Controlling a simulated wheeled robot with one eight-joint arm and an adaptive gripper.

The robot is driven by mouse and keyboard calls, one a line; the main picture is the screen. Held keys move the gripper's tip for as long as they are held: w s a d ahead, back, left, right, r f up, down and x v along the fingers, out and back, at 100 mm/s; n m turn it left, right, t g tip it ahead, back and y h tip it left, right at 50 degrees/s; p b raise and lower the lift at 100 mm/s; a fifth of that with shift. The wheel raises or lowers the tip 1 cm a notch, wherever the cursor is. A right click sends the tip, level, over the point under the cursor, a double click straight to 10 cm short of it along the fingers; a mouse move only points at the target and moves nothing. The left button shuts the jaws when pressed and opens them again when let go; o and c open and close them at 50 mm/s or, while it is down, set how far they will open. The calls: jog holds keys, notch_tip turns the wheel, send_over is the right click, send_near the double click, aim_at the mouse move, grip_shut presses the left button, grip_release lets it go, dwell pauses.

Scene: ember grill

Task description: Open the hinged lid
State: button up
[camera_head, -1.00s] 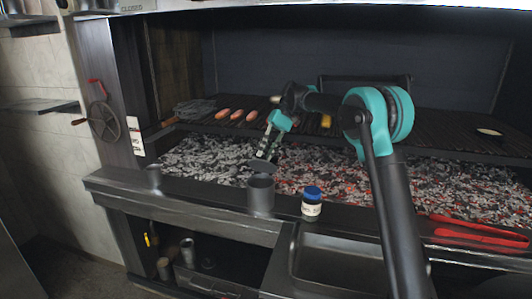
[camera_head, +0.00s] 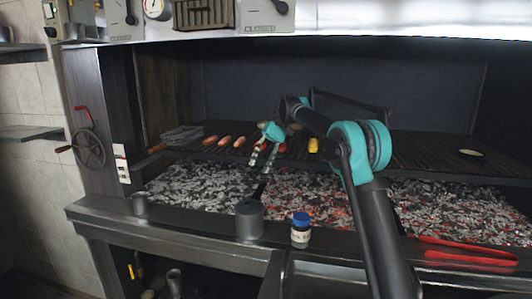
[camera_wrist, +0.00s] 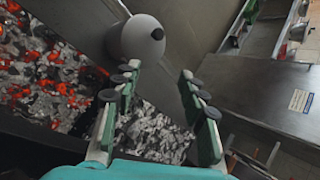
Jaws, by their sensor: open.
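A grey metal canister (camera_head: 249,222) stands on the front ledge of the grill. A thin dark piece (camera_head: 259,190), which looks like its hinged lid seen nearly edge-on, rises from the top and leans right. In the wrist view a round pale grey face (camera_wrist: 137,42) with a small black knob lies just beyond my fingers; I cannot tell the lid's exact angle. My gripper (camera_head: 260,164) is open and empty above and behind the canister. Both fingers also show in the wrist view (camera_wrist: 160,85), with nothing between them.
A blue-capped jar (camera_head: 301,232) stands right of the canister, and a small metal cup (camera_head: 139,204) stands left. Glowing coals (camera_head: 310,205) lie behind the ledge. Red tongs (camera_head: 465,250) lie at the right. Sausages (camera_head: 224,141) lie on the grate behind.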

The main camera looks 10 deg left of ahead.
jog(key=shift+v, duration=2.85)
